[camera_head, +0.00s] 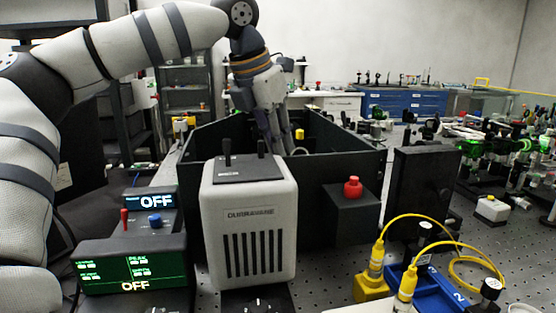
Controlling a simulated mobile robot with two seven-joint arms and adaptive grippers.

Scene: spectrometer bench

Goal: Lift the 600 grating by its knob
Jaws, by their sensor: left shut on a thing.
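My left arm comes in from the left and arches over the bench. Its gripper (279,143) points down into the open black box (345,168), behind the grey lamp housing (249,222). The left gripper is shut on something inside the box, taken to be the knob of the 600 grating. The fingertips' lower ends are hidden by the housing and the box's front wall. The 600 grating and its knob cannot be made out. My right gripper is not in view.
A red button (353,187) sits on a black block at the box's front. A black panel (418,195) stands to the right. Yellow cable connectors (376,260) and a blue tray (436,292) are at front right. Displays reading OFF (155,202) stand at left.

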